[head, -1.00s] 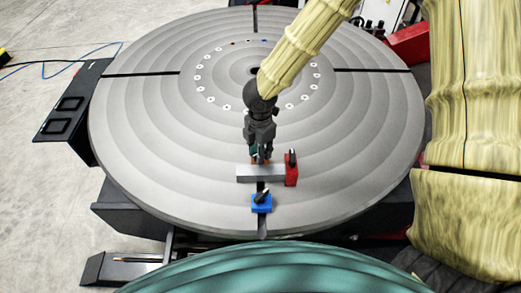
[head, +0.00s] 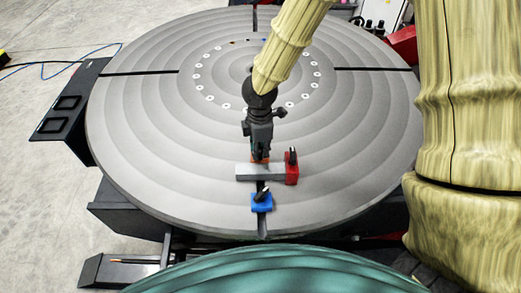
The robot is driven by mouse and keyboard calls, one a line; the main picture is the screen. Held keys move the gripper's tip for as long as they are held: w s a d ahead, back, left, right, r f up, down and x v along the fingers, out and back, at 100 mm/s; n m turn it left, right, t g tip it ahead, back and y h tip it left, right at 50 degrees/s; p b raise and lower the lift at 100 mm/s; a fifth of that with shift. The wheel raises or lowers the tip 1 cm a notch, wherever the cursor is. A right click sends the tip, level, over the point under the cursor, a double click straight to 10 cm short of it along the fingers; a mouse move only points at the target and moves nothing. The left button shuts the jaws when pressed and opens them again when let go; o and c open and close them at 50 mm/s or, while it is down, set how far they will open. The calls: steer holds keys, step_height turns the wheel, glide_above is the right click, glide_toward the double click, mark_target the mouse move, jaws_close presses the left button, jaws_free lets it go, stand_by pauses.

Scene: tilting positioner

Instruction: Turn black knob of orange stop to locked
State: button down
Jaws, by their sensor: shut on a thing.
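The orange stop (head: 264,160) sits on the round turntable, just behind a grey bar. Only a small orange part of it shows below my gripper. My gripper (head: 260,153) points down over the orange stop and is shut on its black knob. The knob itself is hidden by the fingers, so I cannot tell which way it is turned.
The grey bar (head: 259,172) lies in front of the orange stop. A red stop (head: 291,174) with a black knob stands at its right end. A blue stop (head: 261,203) with a black knob sits in front, over the slot. The turntable (head: 150,130) is otherwise clear around them.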

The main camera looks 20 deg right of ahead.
steer(key=shift+m, duration=1.2)
steer(key=c, duration=1.4)
jaws_free()
steer(key=shift+c, duration=0.2)
step_height(320, 180, up, 12)
